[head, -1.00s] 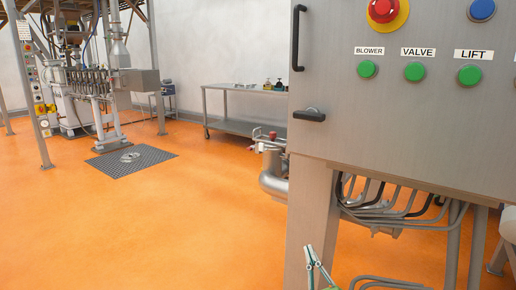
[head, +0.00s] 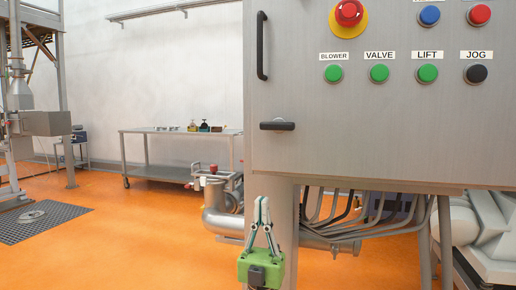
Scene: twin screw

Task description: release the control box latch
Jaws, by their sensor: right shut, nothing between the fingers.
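The control box (head: 350,150) is a grey metal cabinet filling the right of the head view. Its latch (head: 278,125) is a short dark horizontal handle near the box's lower left corner. A tall dark vertical handle (head: 262,46) sits above it on the left edge. My right gripper (head: 262,203), with a green body and grey fingers, points up below the box, in front of its support post. Its fingers are shut and empty, below the latch and apart from it in the picture. My left gripper is not in view.
The box face carries a red emergency stop (head: 349,12) and several push buttons, including a green BLOWER button (head: 333,73). Grey conduits (head: 345,225) run beneath the box. A metal table (head: 180,132) stands behind at the left. Orange floor is open at the left.

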